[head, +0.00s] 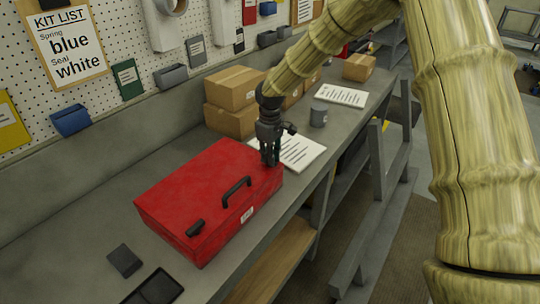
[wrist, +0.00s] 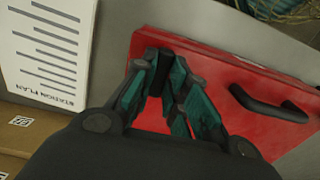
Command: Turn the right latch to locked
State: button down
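The red case (head: 190,180) lies closed on the workbench. Its black left latch (head: 195,228) shows at the near end of the front edge, and its black handle (head: 237,190) is in the middle. My gripper (head: 270,160) points down at the far front corner of the case, where it covers the place of the right latch. In the wrist view, my gripper (wrist: 163,70) has its fingertips close together over the red case (wrist: 215,75), with dark shapes between them. I cannot tell latch from finger pads there. The handle shows to the right (wrist: 268,106).
A white printed sheet (head: 302,151) lies just beyond the case. Cardboard boxes (head: 232,88) stand behind it by the pegboard wall, and a grey cup (head: 318,115) stands farther along. Small dark trays (head: 125,261) lie at the near end.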

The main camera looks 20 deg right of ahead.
jog(key=shift+m, duration=0.4)
jog(key=m+b, duration=0.1)
jog(key=m, duration=0.7)
jog(key=shift+m, duration=0.3)
jog(key=m, duration=0.4)
jog(key=shift+w, duration=0.1)
jog(key=m, duration=0.4)
jog(key=shift+m, duration=0.4)
jog(key=c, duration=1.4)
grip_release()
